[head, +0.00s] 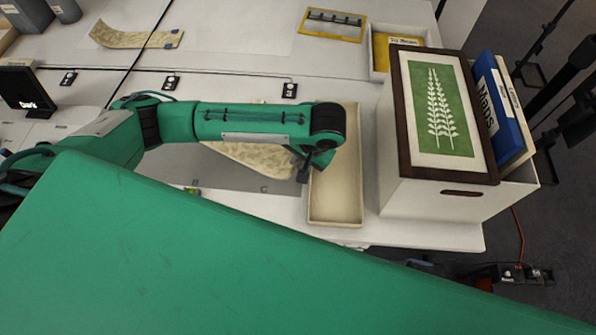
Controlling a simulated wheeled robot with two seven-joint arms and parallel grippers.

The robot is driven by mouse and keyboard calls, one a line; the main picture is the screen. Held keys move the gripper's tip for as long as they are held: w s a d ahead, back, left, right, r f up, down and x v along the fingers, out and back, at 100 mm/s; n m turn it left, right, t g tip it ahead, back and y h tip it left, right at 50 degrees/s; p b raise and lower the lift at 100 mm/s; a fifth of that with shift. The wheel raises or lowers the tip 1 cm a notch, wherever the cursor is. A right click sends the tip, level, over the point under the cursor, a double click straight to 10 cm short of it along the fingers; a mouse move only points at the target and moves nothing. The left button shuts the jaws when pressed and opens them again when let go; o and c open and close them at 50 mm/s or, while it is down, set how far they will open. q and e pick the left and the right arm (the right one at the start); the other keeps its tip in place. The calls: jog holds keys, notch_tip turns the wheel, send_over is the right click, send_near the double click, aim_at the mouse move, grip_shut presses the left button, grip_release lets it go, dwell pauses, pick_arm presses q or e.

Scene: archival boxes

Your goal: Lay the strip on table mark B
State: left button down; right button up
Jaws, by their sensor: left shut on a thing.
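My left gripper (303,172) is at the left wall of a long cream open tray (336,212), pointing down. It is shut on the end of a mottled cream strip (250,156), which extends left beneath my arm; the arm hides part of it. Another mottled strip (120,38) with dark end pieces lies at the back left of the table. A letter C mark (264,189) shows on the grey area below the held strip. I cannot make out a mark B. My right gripper is not in view.
A white archival box (430,200) with a framed fern picture (443,108) on top stands right of the tray, with a blue Maps binder (500,105) in it. A yellow-edged frame (334,25) lies at the back. My green body part covers the foreground.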

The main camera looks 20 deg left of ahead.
pick_arm(q)
notch_tip(320, 180, down, 7)
jog(key=shift+f+p, duration=0.2)
jog(key=shift+p, duration=0.1)
jog(key=c, duration=1.5)
grip_release()
jog(key=shift+f, duration=0.15)
jog(key=shift+c, duration=0.2)
